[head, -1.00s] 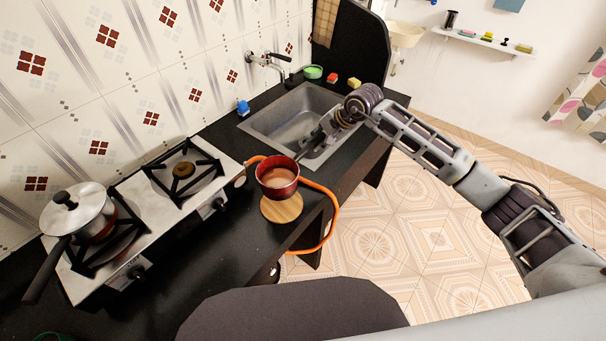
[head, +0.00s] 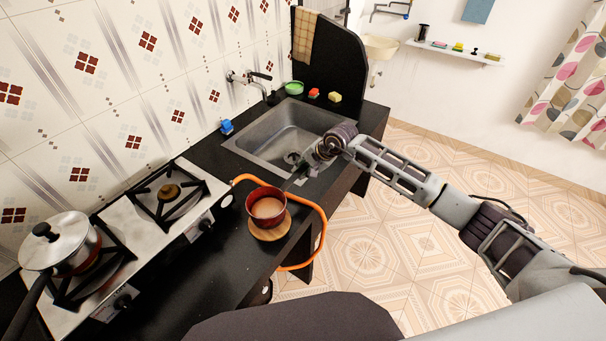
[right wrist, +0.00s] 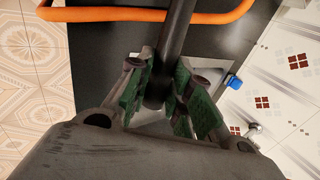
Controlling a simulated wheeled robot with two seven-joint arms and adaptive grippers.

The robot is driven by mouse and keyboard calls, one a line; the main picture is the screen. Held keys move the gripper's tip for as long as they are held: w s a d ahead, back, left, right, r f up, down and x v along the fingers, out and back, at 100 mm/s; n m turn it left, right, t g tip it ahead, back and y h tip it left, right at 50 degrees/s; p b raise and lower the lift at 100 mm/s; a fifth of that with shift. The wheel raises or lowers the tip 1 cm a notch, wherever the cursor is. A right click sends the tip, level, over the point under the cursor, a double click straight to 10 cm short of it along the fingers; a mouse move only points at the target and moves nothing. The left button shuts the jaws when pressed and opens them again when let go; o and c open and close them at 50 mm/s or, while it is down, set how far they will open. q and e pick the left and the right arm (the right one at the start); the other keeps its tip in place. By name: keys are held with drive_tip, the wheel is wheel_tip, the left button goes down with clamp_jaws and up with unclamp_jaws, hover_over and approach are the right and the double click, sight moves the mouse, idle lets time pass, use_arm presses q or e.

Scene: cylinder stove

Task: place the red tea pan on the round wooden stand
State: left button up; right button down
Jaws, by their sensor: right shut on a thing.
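The red tea pan (head: 267,206) holds a light-brown liquid and is upright, over the round wooden stand (head: 270,234) on the black counter. The stand's near rim shows below it; I cannot tell whether the pan touches it. My right gripper (head: 300,171) is shut on the pan's dark handle, at the sink's near edge. In the right wrist view the handle (right wrist: 178,45) runs between the green pads of the right gripper (right wrist: 165,88); the pan's bowl is out of that view. My left gripper is not in view.
An orange hose (head: 322,228) loops around the stand and over the counter edge. The stove (head: 182,232) is on the left, with a lidded steel pan (head: 75,252) on its near burner. The sink (head: 258,148) lies behind the pan. A blue object (head: 226,127) sits beside the sink.

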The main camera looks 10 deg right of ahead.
drive_tip(key=shift+f, duration=1.4)
drive_tip(key=c, duration=1.3)
unclamp_jaws()
drive_tip(key=shift+r, duration=0.2)
drive_tip(key=b+v, duration=0.1)
drive_tip(key=v, duration=1)
drive_tip(key=shift+s+d+r, duration=0.15)
drive_tip(key=shift+r, duration=0.15)
